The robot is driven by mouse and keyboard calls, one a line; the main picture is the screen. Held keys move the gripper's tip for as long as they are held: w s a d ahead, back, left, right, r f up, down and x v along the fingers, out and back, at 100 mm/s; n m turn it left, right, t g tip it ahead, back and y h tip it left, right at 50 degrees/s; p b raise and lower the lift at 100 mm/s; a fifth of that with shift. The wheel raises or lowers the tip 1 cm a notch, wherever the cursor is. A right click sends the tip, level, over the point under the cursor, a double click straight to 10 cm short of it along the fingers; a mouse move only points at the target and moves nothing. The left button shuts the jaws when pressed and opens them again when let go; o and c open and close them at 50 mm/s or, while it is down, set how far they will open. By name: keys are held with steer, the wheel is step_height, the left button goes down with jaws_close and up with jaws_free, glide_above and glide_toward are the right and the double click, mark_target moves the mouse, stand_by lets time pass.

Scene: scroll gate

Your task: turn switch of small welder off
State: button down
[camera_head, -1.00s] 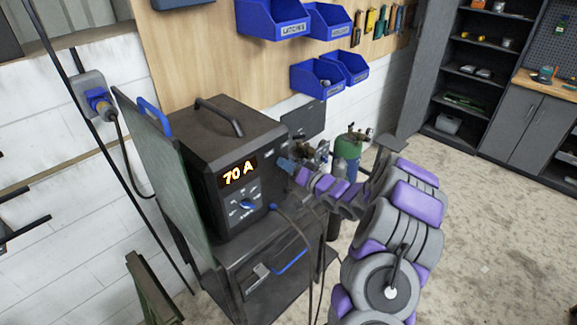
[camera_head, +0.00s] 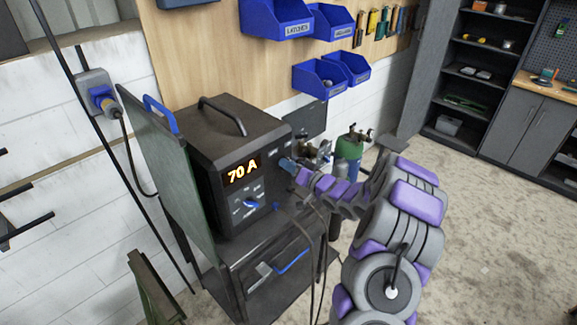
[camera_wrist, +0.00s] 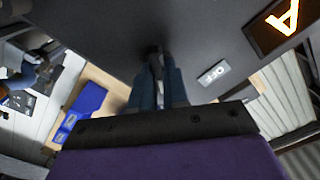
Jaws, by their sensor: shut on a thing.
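The small welder (camera_head: 215,140) is a dark box with a top handle, standing on a cart. Its display (camera_head: 243,170) is lit and reads 70 A; part of it shows in the wrist view (camera_wrist: 286,18). My gripper (camera_head: 287,164) is at the right part of the welder's front panel. In the wrist view its blue fingers (camera_wrist: 157,68) are shut on a small dark switch (camera_wrist: 153,50), mostly hidden between them. A label reading OFF (camera_wrist: 213,73) is on the panel just right of the fingers. The switch's position cannot be made out.
A blue knob (camera_head: 250,204) sits below the display. Dark cables (camera_head: 318,225) hang in front of the cart (camera_head: 275,245). A green panel (camera_head: 175,180) flanks the welder at left, and a green gas cylinder (camera_head: 348,150) stands behind my arm. Open floor lies at right.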

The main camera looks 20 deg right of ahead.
steer(key=shift+s+a+r+n+b, duration=0.15)
steer(key=shift+n+b, duration=2.15)
steer(key=shift+n, duration=1.5)
steer(key=shift+w+a+n+b, duration=0.1)
steer(key=shift+n+b, duration=2.2)
steer(key=shift+n, duration=1.5)
steer(key=c, duration=1.3)
jaws_free()
steer(key=shift+s, duration=0.2)
steer(key=shift+o, duration=0.9)
steer(key=shift+w, duration=0.1)
